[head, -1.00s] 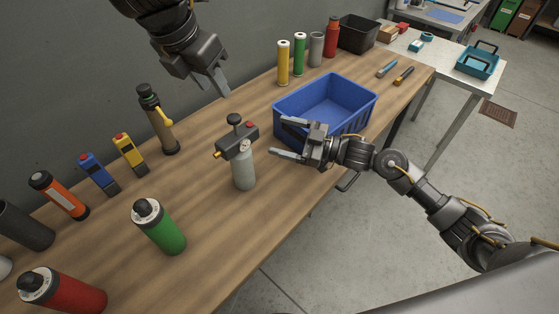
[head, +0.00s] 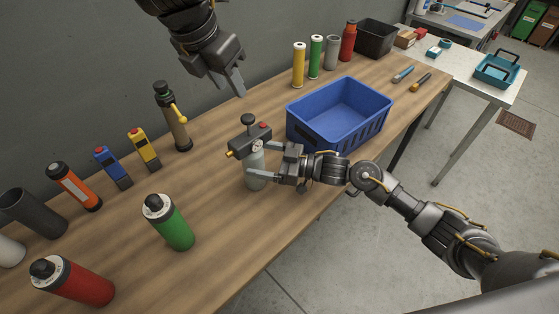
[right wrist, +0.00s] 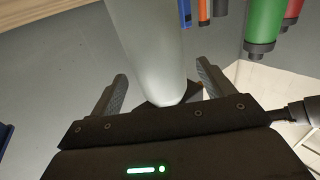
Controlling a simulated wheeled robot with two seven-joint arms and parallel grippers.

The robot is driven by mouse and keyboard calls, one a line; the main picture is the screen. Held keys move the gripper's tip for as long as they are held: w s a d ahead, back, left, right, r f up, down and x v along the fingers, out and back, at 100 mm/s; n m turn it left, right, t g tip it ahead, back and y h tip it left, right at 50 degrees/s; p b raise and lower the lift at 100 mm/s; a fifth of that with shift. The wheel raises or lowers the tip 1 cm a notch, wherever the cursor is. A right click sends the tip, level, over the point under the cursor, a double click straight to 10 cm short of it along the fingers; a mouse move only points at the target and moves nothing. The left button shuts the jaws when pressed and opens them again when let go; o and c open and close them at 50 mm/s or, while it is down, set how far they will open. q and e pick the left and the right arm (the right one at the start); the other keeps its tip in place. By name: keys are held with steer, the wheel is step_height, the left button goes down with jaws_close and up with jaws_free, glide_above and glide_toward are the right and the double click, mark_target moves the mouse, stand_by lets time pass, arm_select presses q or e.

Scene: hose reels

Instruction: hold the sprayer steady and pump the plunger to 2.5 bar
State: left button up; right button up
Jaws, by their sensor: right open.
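The sprayer is a grey bottle (head: 256,180) with a dark head, a red button, a yellow nozzle and a small gauge. It stands upright on the bench. Its plunger has a black knob (head: 247,119) on top, which looks raised above the head. My right gripper (head: 261,161) is open around the bottle, just below the head. In the right wrist view the bottle (right wrist: 148,45) passes between the spread fingers, with space at both sides. My left gripper (head: 238,88) hangs above and behind the sprayer, apart from the knob; its finger gap is unclear.
A blue crate (head: 300,133) stands close right of the sprayer. A green bottle (head: 172,228) stands front left, a brass-coloured pump flashlight-like item (head: 175,120) back left. Several coloured cylinders (head: 316,57) line the wall. Bench (head: 225,215) in front is clear.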

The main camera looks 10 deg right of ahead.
mark_target(251, 157)
steer(key=shift+x, duration=1.55)
steer(key=c, duration=1.3)
arm_select(q)
jaws_close()
arm_select(e)
steer(key=shift+c, duration=0.2)
